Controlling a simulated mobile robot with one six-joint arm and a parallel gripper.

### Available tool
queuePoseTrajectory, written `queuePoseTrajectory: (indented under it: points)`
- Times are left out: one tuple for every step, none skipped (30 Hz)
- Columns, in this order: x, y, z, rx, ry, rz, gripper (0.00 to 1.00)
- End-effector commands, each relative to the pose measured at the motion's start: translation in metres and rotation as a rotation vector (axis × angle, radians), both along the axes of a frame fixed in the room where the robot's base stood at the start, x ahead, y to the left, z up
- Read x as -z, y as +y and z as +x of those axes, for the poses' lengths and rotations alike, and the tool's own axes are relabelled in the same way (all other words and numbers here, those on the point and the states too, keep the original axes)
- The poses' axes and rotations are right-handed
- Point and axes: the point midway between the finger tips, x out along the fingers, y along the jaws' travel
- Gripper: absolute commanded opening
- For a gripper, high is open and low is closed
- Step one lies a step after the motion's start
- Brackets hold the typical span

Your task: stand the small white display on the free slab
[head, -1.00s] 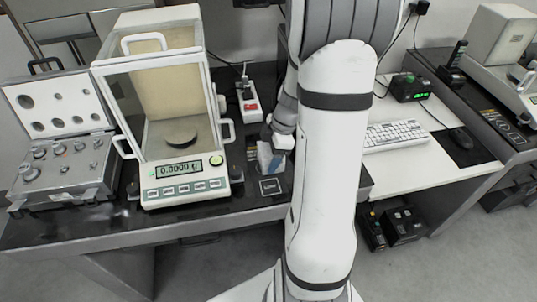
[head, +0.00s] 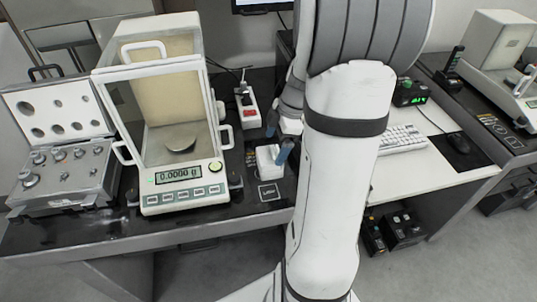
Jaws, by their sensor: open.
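A small white box (head: 268,158), seemingly the small white display, sits low on the black left table, right of the glass balance. I cannot make out a screen on it. My gripper (head: 279,137) is just above and right of it, with blue fingertips spread apart. It looks open and empty; my arm hides part of it. I cannot tell whether a fingertip touches the box. A dark speckled patch (head: 251,158) shows beside the box; I cannot tell whether it is the free slab.
The balance (head: 182,190) reads 0.0000 g. An open weight case (head: 62,178) lies at left, and a power strip (head: 248,108) behind the box. A keyboard (head: 402,139), mouse (head: 457,141) and green-lit black unit (head: 410,93) are on the right desk.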

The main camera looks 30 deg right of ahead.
Motion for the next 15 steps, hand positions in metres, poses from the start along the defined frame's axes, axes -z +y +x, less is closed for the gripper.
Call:
queuePoseTrajectory:
  points:
    - [-0.012, -0.004, 0.0, 0.002, -0.004, -0.002, 0.9]
    - [-0.017, -0.006, -0.001, 0.002, -0.003, -0.001, 0.9]
    - [-0.024, -0.008, -0.002, 0.001, -0.003, -0.002, 0.9]
    - [-0.028, -0.009, -0.002, 0.0, -0.003, -0.002, 0.9]
    - [-0.032, -0.01, -0.002, 0.0, -0.003, -0.002, 0.9]
    - [-0.037, -0.011, -0.003, 0.0, -0.003, -0.001, 0.9]
    - [-0.04, -0.012, -0.003, 0.001, -0.002, -0.001, 0.9]
    - [-0.042, -0.013, -0.003, 0.0, -0.001, 0.0, 0.9]
    - [-0.045, -0.014, -0.004, 0.001, -0.001, 0.0, 0.9]
    - [-0.046, -0.013, -0.004, 0.004, 0.0, 0.0, 0.9]
    - [-0.048, -0.012, -0.005, 0.01, 0.003, -0.001, 0.9]
    - [-0.051, -0.009, -0.006, 0.021, 0.008, -0.004, 0.9]
    - [-0.052, -0.006, -0.007, 0.036, 0.014, -0.008, 0.9]
    - [-0.054, -0.002, -0.008, 0.058, 0.021, -0.014, 0.9]
    - [-0.057, 0.005, -0.011, 0.095, 0.032, -0.022, 0.9]
